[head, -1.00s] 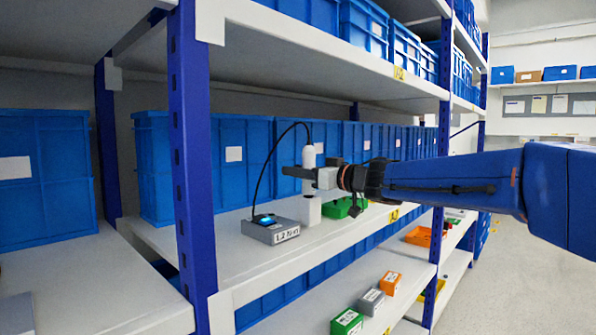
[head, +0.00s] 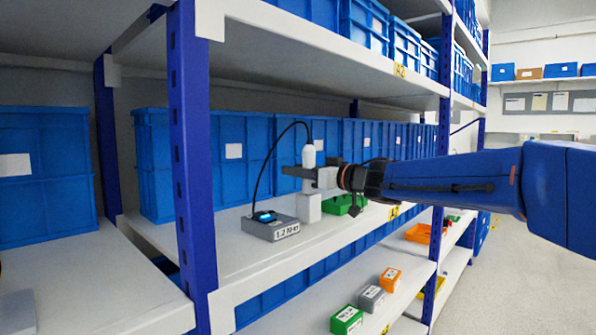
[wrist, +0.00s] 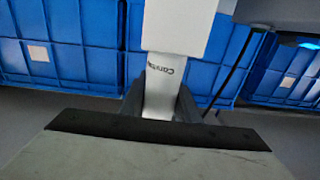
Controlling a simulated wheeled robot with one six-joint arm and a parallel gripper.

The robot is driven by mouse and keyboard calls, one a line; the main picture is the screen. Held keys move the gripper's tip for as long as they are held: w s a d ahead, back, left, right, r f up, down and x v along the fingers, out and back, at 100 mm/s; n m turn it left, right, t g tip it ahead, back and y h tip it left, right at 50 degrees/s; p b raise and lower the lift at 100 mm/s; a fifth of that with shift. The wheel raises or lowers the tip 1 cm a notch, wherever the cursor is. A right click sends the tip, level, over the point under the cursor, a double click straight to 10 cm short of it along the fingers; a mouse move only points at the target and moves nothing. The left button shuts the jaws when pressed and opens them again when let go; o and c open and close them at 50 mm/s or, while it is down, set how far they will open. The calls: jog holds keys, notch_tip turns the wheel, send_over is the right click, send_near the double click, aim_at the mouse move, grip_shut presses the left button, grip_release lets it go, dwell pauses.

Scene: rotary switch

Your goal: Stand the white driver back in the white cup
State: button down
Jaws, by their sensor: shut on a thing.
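The white driver (head: 309,157) stands upright with a black cable looping from its top. My gripper (head: 308,173) reaches in from the right and is shut on the driver's body. The white cup (head: 308,209) stands on the shelf directly below the driver. In the wrist view the driver (wrist: 160,95) shows dark lettering between the two fingers (wrist: 160,103), and the wider white cup (wrist: 180,25) lines up with its far end.
A grey controller box (head: 271,226) labelled 1.2 N·m stands on the shelf left of the cup. A green bin (head: 343,205) is to the right. Blue crates (head: 235,160) line the back. A blue post (head: 190,150) stands at the front left.

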jog(key=c, duration=1.3)
grip_release()
jog(key=shift+f, duration=0.1)
jog(key=shift+o, duration=0.2)
jog(key=v, duration=1.7)
jog(key=shift+s, duration=0.2)
jog(key=shift+d, duration=0.2)
